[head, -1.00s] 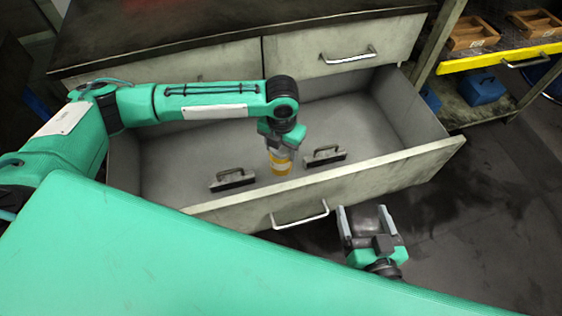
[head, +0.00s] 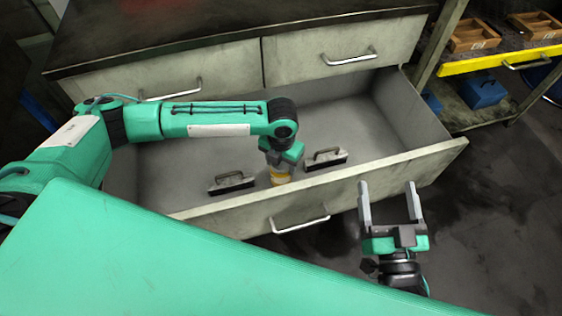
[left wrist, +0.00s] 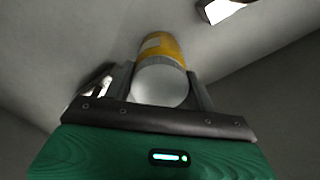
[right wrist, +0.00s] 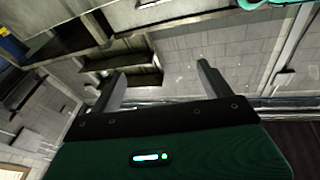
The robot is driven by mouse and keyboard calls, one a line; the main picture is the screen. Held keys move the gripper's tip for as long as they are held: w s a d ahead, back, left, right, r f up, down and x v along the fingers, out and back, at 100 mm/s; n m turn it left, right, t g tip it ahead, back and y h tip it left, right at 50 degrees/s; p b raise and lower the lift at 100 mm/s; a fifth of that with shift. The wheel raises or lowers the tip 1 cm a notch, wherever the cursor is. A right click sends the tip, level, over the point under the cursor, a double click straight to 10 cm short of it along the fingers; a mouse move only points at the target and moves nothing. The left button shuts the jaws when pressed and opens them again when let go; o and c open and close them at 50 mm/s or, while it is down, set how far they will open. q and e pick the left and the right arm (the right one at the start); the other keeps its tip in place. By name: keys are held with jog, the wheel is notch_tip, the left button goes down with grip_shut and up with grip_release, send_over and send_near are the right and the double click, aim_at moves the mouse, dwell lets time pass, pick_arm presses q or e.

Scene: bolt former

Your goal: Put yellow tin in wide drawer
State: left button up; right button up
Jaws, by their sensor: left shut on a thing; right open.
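The wide drawer (head: 345,189) is pulled open below two narrower closed drawers. The yellow tin (head: 280,178) is inside it, low near the drawer floor, mostly hidden under my left gripper (head: 279,168). In the left wrist view the tin (left wrist: 162,48) shows a yellow band and a pale round end between the fingers (left wrist: 161,88). My left gripper is shut on it. Whether the tin touches the floor I cannot tell. My right gripper (head: 391,205) is open and empty, in front of the drawer's right part; its spread fingers also show in the right wrist view (right wrist: 160,85).
Two dark blocks with handles lie in the drawer, one left of the tin (head: 231,183) and one right (head: 326,160). A shelf at right holds wooden trays (head: 474,35) and a blue bin (head: 482,92). The drawer's right part is clear.

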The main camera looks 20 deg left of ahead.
pick_arm(q)
jog(key=o, duration=1.4)
pick_arm(e)
jog(key=shift+f, duration=0.1)
pick_arm(q)
jog(key=shift+o, duration=0.2)
jog(key=shift+r, duration=0.35)
notch_tip(320, 180, up, 6)
jog(key=shift+r+p, duration=0.2)
jog(key=shift+p, duration=0.85)
notch_tip(320, 180, up, 4)
jog(key=shift+f+p, duration=0.15)
jog(key=shift+p, duration=0.35)
jog(key=shift+r, duration=0.7)
pick_arm(e)
jog(key=s+f+g+h, duration=0.1)
jog(key=s+f+g, duration=0.3)
jog(key=f+g, duration=0.3)
jog(key=shift+s+a+f+g+h, duration=0.2)
jog(key=shift+f+g+h, duration=0.15)
jog(key=shift+f, duration=1)
